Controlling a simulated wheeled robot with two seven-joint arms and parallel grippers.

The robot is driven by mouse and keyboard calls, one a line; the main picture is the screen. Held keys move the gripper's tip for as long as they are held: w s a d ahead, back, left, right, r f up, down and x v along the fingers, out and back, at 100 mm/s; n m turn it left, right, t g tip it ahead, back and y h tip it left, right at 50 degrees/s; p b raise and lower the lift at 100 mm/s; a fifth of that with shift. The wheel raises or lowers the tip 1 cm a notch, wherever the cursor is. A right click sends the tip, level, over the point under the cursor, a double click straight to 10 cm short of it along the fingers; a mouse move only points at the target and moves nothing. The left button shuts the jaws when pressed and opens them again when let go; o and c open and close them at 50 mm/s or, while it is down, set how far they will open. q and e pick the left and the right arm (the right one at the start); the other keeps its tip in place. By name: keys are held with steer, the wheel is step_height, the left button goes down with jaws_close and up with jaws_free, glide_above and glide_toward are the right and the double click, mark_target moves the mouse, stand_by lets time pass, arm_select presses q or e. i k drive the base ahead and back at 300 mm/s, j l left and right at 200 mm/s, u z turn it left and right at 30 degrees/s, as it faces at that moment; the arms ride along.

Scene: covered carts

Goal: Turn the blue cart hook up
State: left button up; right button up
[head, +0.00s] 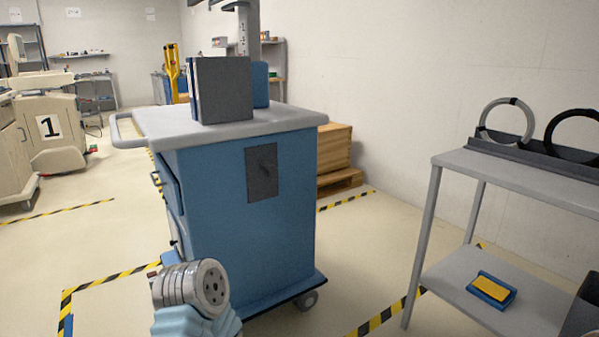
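The blue cart (225,225) stands in the middle of the head view, with a grey top and a blue side panel facing me. A dark grey plate (262,185) is fixed to the upper part of that panel. A small dark hook (265,168) sits on the plate; it is too small and dark to tell which way it points. Nothing is seen touching the hook.
A grey shelf cart (445,157) stands at the right, holding rings (506,103) on top and a blue-and-yellow item (491,290) below. Wooden crates (335,150) are behind the blue cart. A beige cart marked 1 (60,150) stands at the left. Floor between the carts is clear.

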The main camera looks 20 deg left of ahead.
mark_target(263, 163)
steer(key=u, duration=0.75)
